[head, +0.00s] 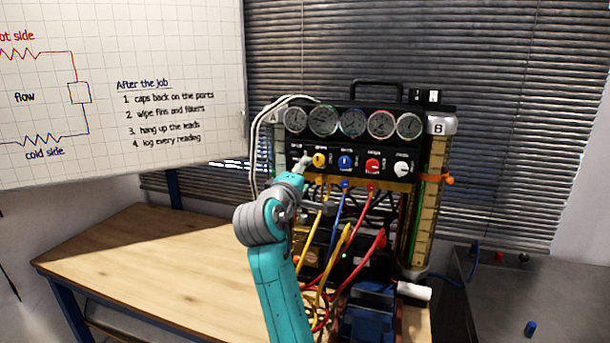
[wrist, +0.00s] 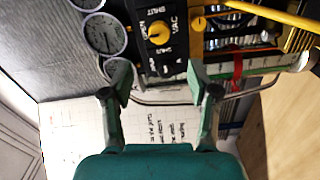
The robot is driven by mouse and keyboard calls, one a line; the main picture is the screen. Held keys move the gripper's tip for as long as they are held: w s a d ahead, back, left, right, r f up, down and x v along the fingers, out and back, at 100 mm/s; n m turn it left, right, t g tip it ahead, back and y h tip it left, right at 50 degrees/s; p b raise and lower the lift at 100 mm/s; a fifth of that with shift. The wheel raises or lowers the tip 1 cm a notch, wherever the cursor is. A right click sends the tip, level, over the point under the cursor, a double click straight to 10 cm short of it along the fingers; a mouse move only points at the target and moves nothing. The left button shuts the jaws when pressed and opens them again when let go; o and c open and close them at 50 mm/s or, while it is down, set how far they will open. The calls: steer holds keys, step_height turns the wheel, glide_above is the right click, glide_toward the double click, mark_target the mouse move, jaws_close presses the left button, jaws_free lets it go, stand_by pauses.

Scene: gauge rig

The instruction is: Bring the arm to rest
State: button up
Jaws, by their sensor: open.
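My teal arm (head: 275,270) reaches up from the bottom middle of the head view. My gripper (head: 303,163) is at the left part of the gauge rig's front, by the yellow knob (head: 319,160). In the wrist view my gripper (wrist: 162,82) has its two fingers spread apart, with nothing held between them. The yellow VAC knob (wrist: 158,34) shows beyond the fingertips, apart from them as far as I can tell. The gauge rig (head: 355,141) stands upright on the wooden bench.
Several round gauges (head: 353,122) top the rig. Yellow, blue and red hoses (head: 376,245) hang in front, close to my arm. The wooden bench (head: 140,255) is clear on the left. A whiteboard (head: 190,130) stands behind left. A grey worktop (head: 560,295) is at right.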

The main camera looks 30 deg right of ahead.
stand_by(0.3)
steer(key=s+a+f+n+t+y, duration=0.1)
steer(key=s+a+f+y, duration=0.15)
steer(key=f, duration=0.75)
steer(key=s+a+f+n+t+y, duration=0.15)
steer(key=s+a+f, duration=0.25)
steer(key=f, duration=0.6)
steer(key=s+a+f+t+y, duration=0.2)
steer(key=s+a+f+y, duration=0.1)
steer(key=f, duration=0.6)
steer(key=s+a+f+y, duration=0.3)
steer(key=s+a+f, duration=0.1)
steer(key=s+f, duration=0.5)
steer(key=s+a+f+m+y, duration=0.1)
steer(key=s+a+f+m, duration=0.15)
steer(key=s, duration=0.65)
steer(key=s+a+f+m+y, duration=0.1)
steer(key=s+a+f+y, duration=0.15)
steer(key=s, duration=0.75)
steer(key=s+a+r+m, duration=0.1)
steer(key=s+r+m, duration=0.1)
steer(key=s, duration=0.7)
steer(key=s+a+r+m, duration=0.1)
steer(key=s+r+m, duration=0.2)
steer(key=s, duration=0.6)
steer(key=shift+r+g+y, duration=0.35)
steer(key=shift+r, duration=0.1)
